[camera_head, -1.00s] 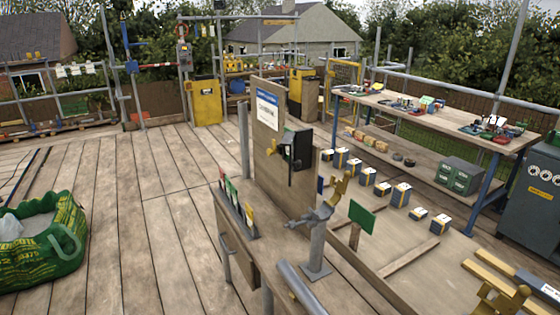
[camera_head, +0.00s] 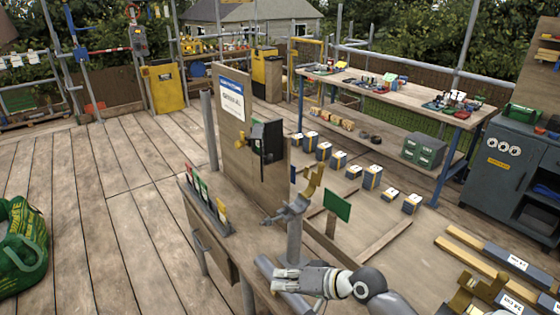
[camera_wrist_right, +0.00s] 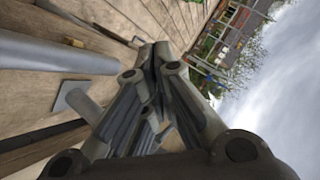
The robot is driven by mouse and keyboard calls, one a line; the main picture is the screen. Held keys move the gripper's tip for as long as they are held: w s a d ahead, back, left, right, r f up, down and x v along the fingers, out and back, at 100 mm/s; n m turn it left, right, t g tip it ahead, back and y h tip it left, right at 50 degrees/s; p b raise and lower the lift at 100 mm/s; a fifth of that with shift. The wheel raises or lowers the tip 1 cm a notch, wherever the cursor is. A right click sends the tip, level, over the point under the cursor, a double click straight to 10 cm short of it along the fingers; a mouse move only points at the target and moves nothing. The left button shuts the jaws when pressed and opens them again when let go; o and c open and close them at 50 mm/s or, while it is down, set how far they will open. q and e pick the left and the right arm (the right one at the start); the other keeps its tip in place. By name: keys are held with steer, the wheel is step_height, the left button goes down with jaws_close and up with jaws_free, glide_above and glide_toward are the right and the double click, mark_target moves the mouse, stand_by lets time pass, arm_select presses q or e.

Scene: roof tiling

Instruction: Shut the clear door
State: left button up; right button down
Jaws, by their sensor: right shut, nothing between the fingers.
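A black box (camera_head: 266,140) is mounted on the upright wooden board (camera_head: 232,112) at the end of the wooden bench. A clear door cannot be made out for sure on it, nor whether it stands open. A yellow fitting (camera_head: 241,140) sits beside the box on the board. My right gripper (camera_head: 280,280) is shut and empty, low at the front of the bench, below and well apart from the box. In the right wrist view its fingers (camera_wrist_right: 159,54) meet, with nothing between them. My left gripper is out of view.
A grey tube (camera_head: 268,268) lies by the gripper.

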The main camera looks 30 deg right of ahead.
steer(key=w+d+r+m+t+h, duration=0.2)
steer(key=w+d+r+m+t, duration=0.3)
steer(key=d+r, duration=0.45)
steer(key=w+d+r+m+t+h, duration=0.1)
steer(key=w+d+r+m+t, duration=0.2)
steer(key=w+d+r+m, duration=0.45)
steer(key=w+a+n+p, duration=0.1)
steer(key=w+p, duration=0.4)
steer(key=w, duration=0.4)
steer(key=shift+w+a+r, duration=0.2)
steer(key=shift+w+a, duration=0.05)
steer(key=shift+a, duration=0.05)
steer(key=shift+n, duration=0.25)
